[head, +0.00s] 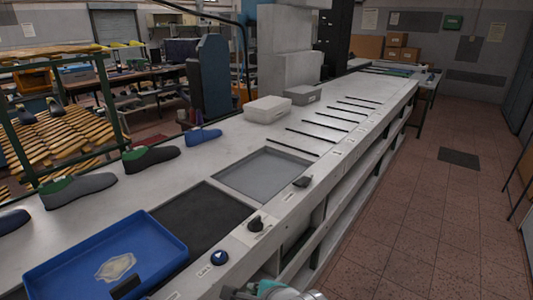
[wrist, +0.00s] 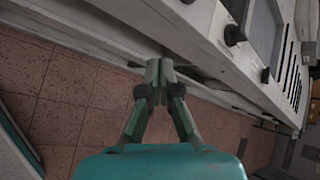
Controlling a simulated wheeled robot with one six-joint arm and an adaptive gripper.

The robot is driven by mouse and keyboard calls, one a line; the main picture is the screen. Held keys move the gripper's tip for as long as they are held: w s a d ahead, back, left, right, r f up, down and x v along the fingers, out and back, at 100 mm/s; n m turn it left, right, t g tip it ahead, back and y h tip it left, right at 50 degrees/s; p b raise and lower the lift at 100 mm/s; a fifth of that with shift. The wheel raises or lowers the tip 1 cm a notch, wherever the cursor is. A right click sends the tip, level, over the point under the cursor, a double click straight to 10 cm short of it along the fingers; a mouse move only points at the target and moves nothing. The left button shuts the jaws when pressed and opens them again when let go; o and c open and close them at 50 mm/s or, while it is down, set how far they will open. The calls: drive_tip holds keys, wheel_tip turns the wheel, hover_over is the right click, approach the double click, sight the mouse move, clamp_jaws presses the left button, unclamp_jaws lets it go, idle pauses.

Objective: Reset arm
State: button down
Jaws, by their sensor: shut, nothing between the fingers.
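My gripper (wrist: 160,72) shows in the wrist view with its two green fingers together at the tips and nothing between them. It hangs in front of the long white bench (wrist: 110,18), beside its front side and above the tiled floor. In the head view only a teal and white part of my arm shows at the bottom edge, and the fingers are out of sight. Several shoe lasts stand along the bench's left side: a grey one with a green top (head: 78,188), a dark one with a green top (head: 150,157) and a blue one (head: 203,135).
A blue tray (head: 172,236) with a pale patch sits at the bench's near end, beside a black mat (head: 205,215) and a grey panel (head: 262,173). Dark knobs (head: 255,224) line the front edge. White boxes (head: 267,109) stand farther back. The tiled floor (head: 420,220) at right is largely clear.

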drive_tip(key=s+d+f+n+t+h, duration=0.25)
drive_tip(key=s+d+f+n, duration=0.55)
drive_tip(key=s+d+f, duration=0.6)
drive_tip(key=s+d+r+n+t, duration=0.1)
drive_tip(key=s+d+r+n, duration=0.1)
drive_tip(key=s, duration=0.6)
drive_tip(key=s+d+r+n+t+h, duration=0.1)
drive_tip(key=s+d+r+n, duration=0.1)
drive_tip(key=s+n, duration=0.3)
drive_tip(key=s+d+r+n+t+h, duration=0.1)
drive_tip(key=s+d+r+n+t, duration=0.1)
drive_tip(key=s, duration=0.9)
drive_tip(key=shift+s+d+n, duration=0.25)
drive_tip(key=shift+d+n, duration=0.3)
drive_tip(key=shift+n, duration=0.35)
drive_tip(key=shift+r+h, duration=0.1)
drive_tip(key=shift+h, duration=0.15)
